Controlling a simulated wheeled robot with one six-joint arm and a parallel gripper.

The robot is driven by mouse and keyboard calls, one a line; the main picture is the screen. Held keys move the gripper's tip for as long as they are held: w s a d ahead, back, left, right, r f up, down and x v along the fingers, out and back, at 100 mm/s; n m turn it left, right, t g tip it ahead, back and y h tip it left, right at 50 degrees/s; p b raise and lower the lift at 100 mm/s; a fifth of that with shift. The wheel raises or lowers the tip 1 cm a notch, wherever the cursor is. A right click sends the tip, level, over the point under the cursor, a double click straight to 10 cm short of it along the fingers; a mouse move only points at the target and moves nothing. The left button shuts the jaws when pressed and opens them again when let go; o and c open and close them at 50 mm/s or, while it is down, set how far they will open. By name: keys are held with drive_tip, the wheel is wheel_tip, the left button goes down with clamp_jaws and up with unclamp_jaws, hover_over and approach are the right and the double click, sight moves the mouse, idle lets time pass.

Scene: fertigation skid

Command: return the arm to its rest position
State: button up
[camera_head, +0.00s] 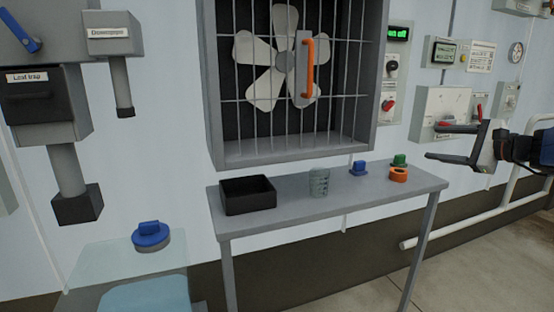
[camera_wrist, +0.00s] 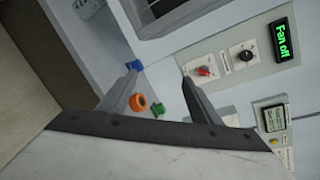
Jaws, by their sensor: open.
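My gripper (camera_head: 450,143) is at the right side of the head view, held in the air with its two fingers pointing left. The fingers are apart and nothing is between them. It is right of the grey table (camera_head: 284,213) and higher than its top. In the wrist view my gripper (camera_wrist: 158,75) shows both fingers spread, with the table items and a wall panel beyond them. The wrist end of my arm runs out of the head view at the right edge.
On the table are a black bin (camera_head: 248,195), a clear beaker (camera_head: 319,182), a blue part (camera_head: 358,168), an orange ring (camera_head: 398,174) and a green part (camera_head: 400,160). A caged fan (camera_head: 284,58) with an orange handle is above. A panel reads "Fan off" (camera_wrist: 283,40). A white pipe (camera_head: 470,222) runs low at right.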

drive_tip(key=s+a+f+n+g+h, duration=0.1)
drive_tip(key=s+a+f+n+g, duration=0.35)
drive_tip(key=s+a+f, duration=0.35)
drive_tip(key=s+a+f+n+g, duration=0.3)
drive_tip(key=s+a+f+n, duration=0.2)
drive_tip(key=s+a, duration=0.45)
drive_tip(key=s+f+n+g+h, duration=0.1)
drive_tip(key=s+f+n+h, duration=0.5)
drive_tip(key=s+f+n, duration=0.4)
drive_tip(key=s+f, duration=0.3)
drive_tip(key=s, duration=0.3)
drive_tip(key=shift+s, duration=0.25)
drive_tip(key=shift+g, duration=0.25)
